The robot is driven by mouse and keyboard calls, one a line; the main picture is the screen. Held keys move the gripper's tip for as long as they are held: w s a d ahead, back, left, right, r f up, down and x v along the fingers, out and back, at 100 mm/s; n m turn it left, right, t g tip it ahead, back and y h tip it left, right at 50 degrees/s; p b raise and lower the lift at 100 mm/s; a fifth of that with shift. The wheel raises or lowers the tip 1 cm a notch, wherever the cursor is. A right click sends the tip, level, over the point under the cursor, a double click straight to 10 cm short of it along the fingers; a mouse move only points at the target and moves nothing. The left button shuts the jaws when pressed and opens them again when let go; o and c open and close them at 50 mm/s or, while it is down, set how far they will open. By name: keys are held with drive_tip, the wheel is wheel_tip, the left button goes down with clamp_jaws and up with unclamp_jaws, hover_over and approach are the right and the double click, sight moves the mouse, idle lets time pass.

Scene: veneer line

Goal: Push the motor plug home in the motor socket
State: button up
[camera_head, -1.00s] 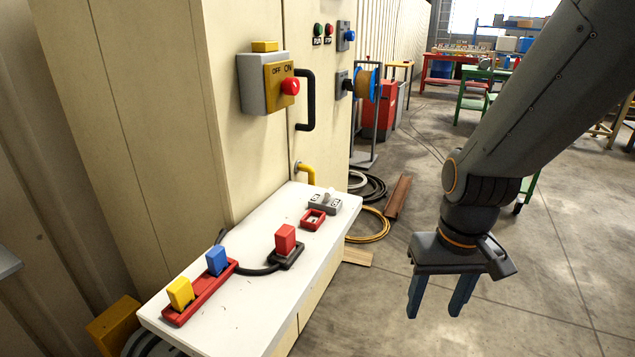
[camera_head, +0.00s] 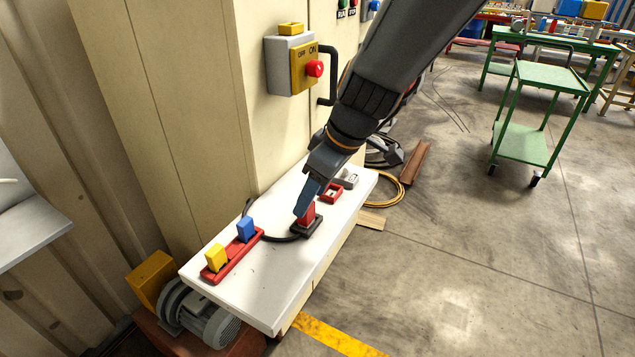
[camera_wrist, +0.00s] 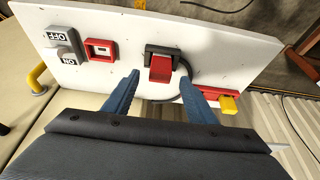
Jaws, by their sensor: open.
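A red block, which I take as the motor plug (camera_head: 310,214), stands upright in a black base, the motor socket (camera_head: 313,229), on the white bench top. In the wrist view the red plug (camera_wrist: 161,69) lies between the two blue fingers, with the black socket (camera_wrist: 163,49) behind it. My gripper (camera_head: 306,205) is open, pointing down at the plug, and its fingers (camera_wrist: 160,76) are apart on either side. A finger hides part of the plug in the head view. I cannot tell how deep the plug sits or whether a finger touches it.
On the white bench (camera_head: 249,298), a red strip (camera_head: 236,258) holds a yellow block (camera_head: 215,257) and a blue block (camera_head: 246,229). A red frame (camera_wrist: 100,50) and a grey OFF/ON switch (camera_wrist: 63,46) stand on the plug's other side. The cabinet (camera_head: 210,110) rises behind the bench.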

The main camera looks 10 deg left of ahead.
drive_tip(key=shift+x, duration=2.25)
drive_tip(key=c, duration=1.2)
drive_tip(key=shift+r+p, duration=1.8)
drive_tip(key=shift+r, duration=0.7)
drive_tip(key=shift+d+f, duration=0.1)
